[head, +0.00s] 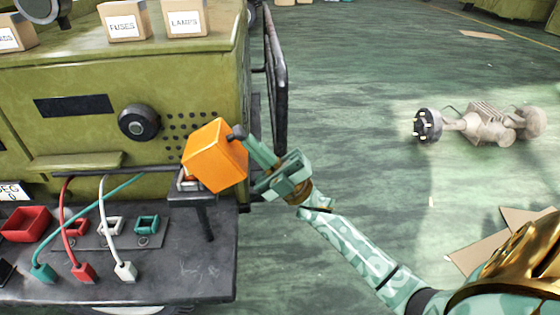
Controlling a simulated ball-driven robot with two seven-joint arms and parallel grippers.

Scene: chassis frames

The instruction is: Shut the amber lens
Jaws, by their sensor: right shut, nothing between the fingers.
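The amber lens (214,158) is an orange box-shaped cover at the right end of the olive chassis, in the head view. It sits tilted above a small dark bracket (205,200), where part of a lighter lamp base (187,180) shows beneath its left edge. My right gripper (243,137) is shut and empty. Its fingers reach up and left along the lens's right side, with the dark tips by its upper right corner. Whether they touch it I cannot tell. My left gripper is not in view.
Red, white and teal plugs with cables (83,272) lie on the dark shelf (185,275) at lower left. Boxes marked FUSES (124,25) and LAMPS (187,22) stand on the chassis. An axle part (485,124) lies on the open green floor at right.

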